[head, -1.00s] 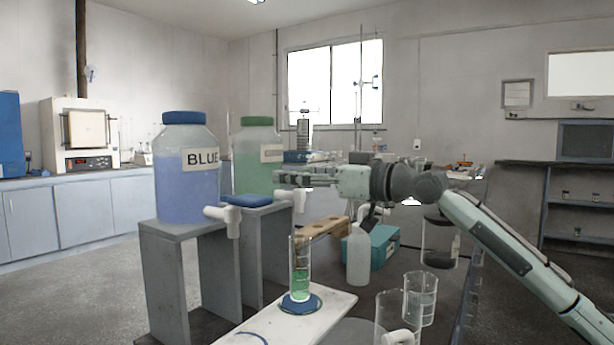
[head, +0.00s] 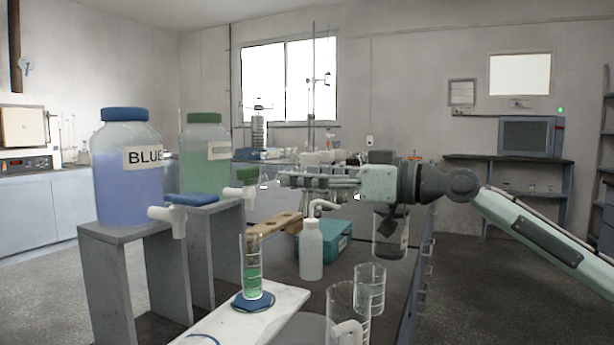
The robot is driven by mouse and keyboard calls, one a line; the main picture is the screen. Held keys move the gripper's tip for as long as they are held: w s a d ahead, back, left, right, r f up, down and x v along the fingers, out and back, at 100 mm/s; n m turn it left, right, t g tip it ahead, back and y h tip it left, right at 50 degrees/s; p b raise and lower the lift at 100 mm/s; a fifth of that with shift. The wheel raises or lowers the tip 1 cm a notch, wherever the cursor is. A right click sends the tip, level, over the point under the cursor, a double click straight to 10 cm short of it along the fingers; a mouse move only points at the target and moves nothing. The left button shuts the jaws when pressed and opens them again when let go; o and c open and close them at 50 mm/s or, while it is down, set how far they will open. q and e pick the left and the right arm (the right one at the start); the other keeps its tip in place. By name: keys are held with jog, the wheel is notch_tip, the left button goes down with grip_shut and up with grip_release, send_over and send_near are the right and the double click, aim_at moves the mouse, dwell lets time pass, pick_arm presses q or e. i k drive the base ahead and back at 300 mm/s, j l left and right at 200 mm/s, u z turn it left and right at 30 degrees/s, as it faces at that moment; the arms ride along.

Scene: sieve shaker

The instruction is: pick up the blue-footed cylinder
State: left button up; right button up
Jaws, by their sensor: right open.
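The blue-footed cylinder (head: 252,272) is a clear graduated cylinder with green liquid in its lower part and a flat blue foot. It stands upright on a white board (head: 284,300) in the lower middle of the head view. My right gripper (head: 284,179) comes in from the right, above and behind the cylinder in the picture. Its fingers point left and are apart from the cylinder, with nothing seen between them. My left gripper is out of the picture.
A large blue-liquid bottle (head: 128,185) and a green-liquid bottle (head: 207,165) stand on grey stands at left. Beakers (head: 370,290), a wash bottle (head: 311,250), a wooden rack (head: 276,228) and a teal box (head: 333,238) crowd the bench to the right.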

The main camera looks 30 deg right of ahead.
aim_at(252, 298)
jog(key=k+l, duration=0.8)
jog(key=l, duration=0.1)
